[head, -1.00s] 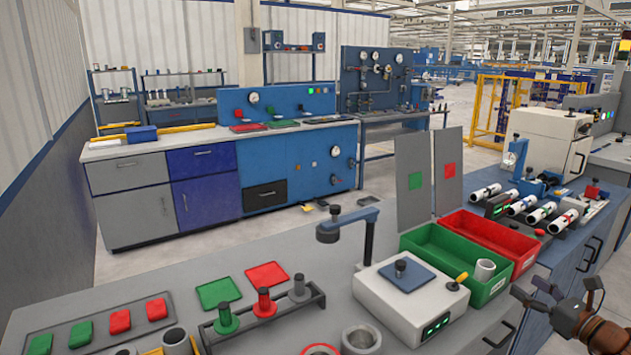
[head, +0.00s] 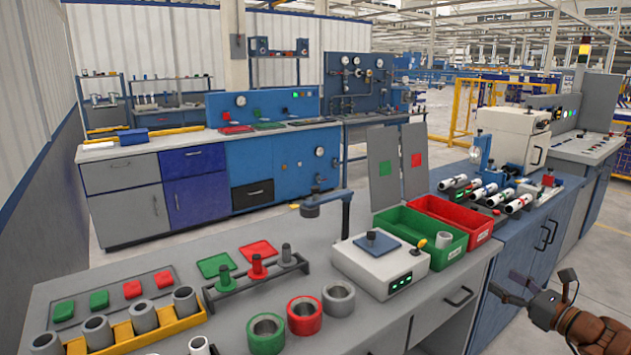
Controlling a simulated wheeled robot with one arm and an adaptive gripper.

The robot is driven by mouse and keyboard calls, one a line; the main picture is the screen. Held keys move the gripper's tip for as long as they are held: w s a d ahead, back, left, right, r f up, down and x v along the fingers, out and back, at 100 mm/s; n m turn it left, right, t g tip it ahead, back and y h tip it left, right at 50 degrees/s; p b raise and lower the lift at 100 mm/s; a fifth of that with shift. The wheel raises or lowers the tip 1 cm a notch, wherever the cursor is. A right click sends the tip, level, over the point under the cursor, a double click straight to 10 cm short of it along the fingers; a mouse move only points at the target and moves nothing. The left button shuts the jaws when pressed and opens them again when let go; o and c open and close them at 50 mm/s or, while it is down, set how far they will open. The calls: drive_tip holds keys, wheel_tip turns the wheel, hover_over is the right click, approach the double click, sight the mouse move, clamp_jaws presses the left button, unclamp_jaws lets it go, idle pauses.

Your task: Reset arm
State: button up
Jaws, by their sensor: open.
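My gripper (head: 540,290) is at the lower right of the head view, beyond the right end of the near bench. It is open, with nothing seen between its fingers. Several grey pipes (head: 143,316) stand in the yellow rack (head: 125,336) at the front left. A green ring (head: 266,333), a red ring (head: 304,315) and a grey ring (head: 338,299) stand in a row on the bench.
A white box with a blue plate (head: 380,262) stands beside the green bin. A red bin (head: 453,220) is behind that. A black rack holds green, red and grey pegs (head: 257,268). Floor is clear at the far right.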

drive_tip(key=s+a+r+n+g+y, duration=0.1)
drive_tip(key=a+r+n+g+y, duration=0.3)
drive_tip(key=a, duration=0.7)
drive_tip(key=a+f+n+g+y, duration=0.1)
drive_tip(key=a+n+g, duration=0.2)
drive_tip(key=a+n, duration=0.55)
drive_tip(key=s+a+f+n+g+h, duration=0.1)
drive_tip(key=s+a+f+n+g, duration=0.1)
drive_tip(key=s+a+n+g, duration=0.55)
drive_tip(key=s+a+f+n+g+h, duration=0.1)
drive_tip(key=s+a+f+n+g, duration=0.1)
drive_tip(key=s+a, duration=0.9)
drive_tip(key=s+d+f+n+g+h, duration=0.15)
drive_tip(key=s+d+n+h, duration=0.3)
drive_tip(key=s, duration=0.45)
drive_tip(key=s+d+f+n+g+h, duration=0.1)
drive_tip(key=s+d+f+n+h, duration=0.15)
drive_tip(key=s+n+h, duration=0.5)
wheel_tip(320, 180, up, 14)
drive_tip(key=m+y+p, duration=0.2)
drive_tip(key=p, duration=1)
drive_tip(key=shift+s+d+f+m+t+p, duration=0.2)
drive_tip(key=shift+s+f+m+t+p, duration=0.1)
drive_tip(key=shift+m, duration=0.1)
